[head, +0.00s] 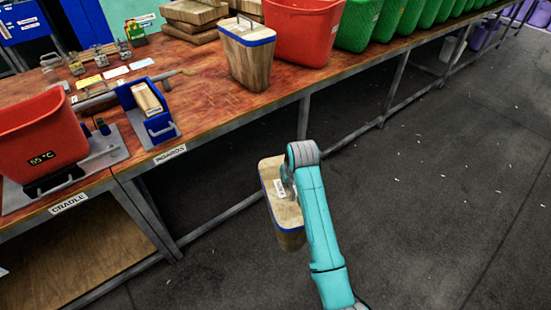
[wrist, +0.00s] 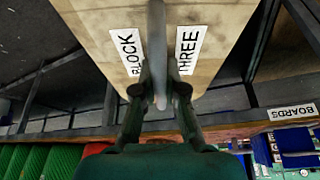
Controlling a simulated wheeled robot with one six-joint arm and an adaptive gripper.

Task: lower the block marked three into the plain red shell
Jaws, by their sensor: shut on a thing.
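The wooden block marked three (head: 270,178) has a blue band around its top and hangs beside the bench, over the floor. Its labels "BLOCK" and "THREE" show in the wrist view (wrist: 215,60). My gripper (wrist: 160,92) is shut on the metal handle bar on the block's top; the arm partly covers the block in the head view. Another red shell (head: 303,30) stands on the bench at the back, with no display visible. The inside of neither shell shows clearly.
A second blue-banded wooden block (head: 247,58) stands on the bench (head: 215,105) beside the back red shell. Green shells (head: 360,25) line up to its right. A blue boards holder (head: 135,100) sits next to the cradle.

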